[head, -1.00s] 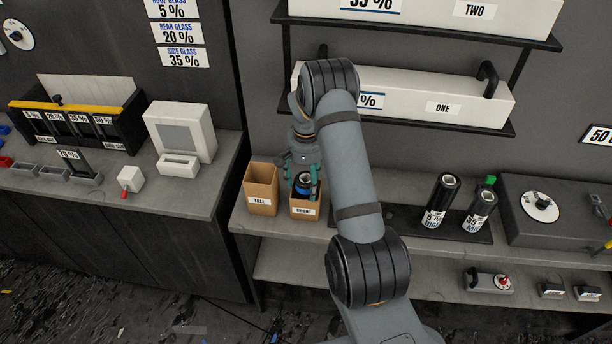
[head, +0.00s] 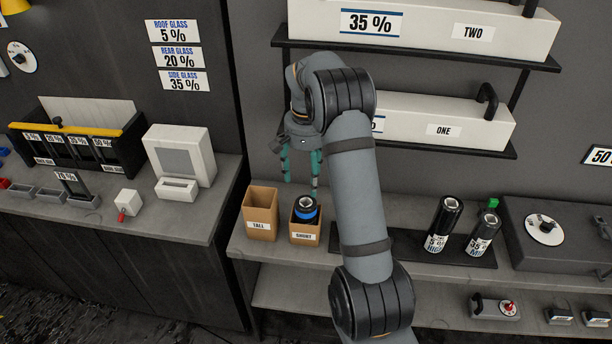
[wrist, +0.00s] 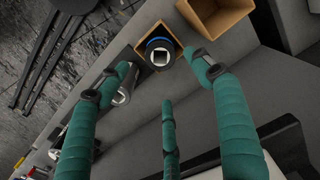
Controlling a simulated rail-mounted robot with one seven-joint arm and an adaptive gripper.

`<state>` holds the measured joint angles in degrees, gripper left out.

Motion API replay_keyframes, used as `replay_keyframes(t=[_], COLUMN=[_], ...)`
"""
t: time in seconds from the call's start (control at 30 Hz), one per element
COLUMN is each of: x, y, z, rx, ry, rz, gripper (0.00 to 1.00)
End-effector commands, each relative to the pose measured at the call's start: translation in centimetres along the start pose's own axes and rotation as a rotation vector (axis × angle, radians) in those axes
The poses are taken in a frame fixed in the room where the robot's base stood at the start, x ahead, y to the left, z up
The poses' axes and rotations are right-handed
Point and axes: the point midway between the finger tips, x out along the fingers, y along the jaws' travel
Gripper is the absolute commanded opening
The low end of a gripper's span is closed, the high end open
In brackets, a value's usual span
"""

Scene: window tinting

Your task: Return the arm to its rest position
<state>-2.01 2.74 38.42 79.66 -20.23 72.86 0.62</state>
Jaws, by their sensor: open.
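My gripper (head: 300,170) is open and empty, with its green fingers pointing down above the box labelled SHORT (head: 305,238). A black roll with a blue band (head: 305,209) stands in that box, below the fingertips and apart from them. My arm rises from the lower middle of the head view and bends down at the left of the shelves.
An open box labelled TALL (head: 261,222) stands left of the SHORT box. White boxes ONE (head: 450,122) and TWO (head: 450,30) sit on wall shelves behind my arm. A white monitor (head: 180,155) stands on the left counter.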

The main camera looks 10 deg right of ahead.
Motion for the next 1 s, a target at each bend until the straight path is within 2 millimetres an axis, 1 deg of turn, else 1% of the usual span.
replay_keyframes(t=[0.3, 0.37, 0.47, 0.57, 0.67, 0.9, 0.97, 1.0], x=[0.2, 0.5, 1.4, 3.0, 5.0, 10.1, 11.2, 12.2], y=[0.0, 0.0, 0.0, 0.1, 0.1, 0.1, 0.1, 0.1], z=[0.0, 0.0, 0.1, 0.1, 0.2, 0.1, 0.1, 0.1], rx=[0.000, -0.001, -0.001, -0.001, 0.000, 0.000, 0.000, 0.000], ry=[-0.001, -0.002, -0.004, -0.006, -0.008, -0.006, -0.006, -0.005], rz=[0.000, 0.001, 0.002, 0.003, 0.003, 0.002, 0.002, 0.002], gripper=[0.66, 0.66, 0.66, 0.66, 0.66, 0.66, 0.66, 0.66])
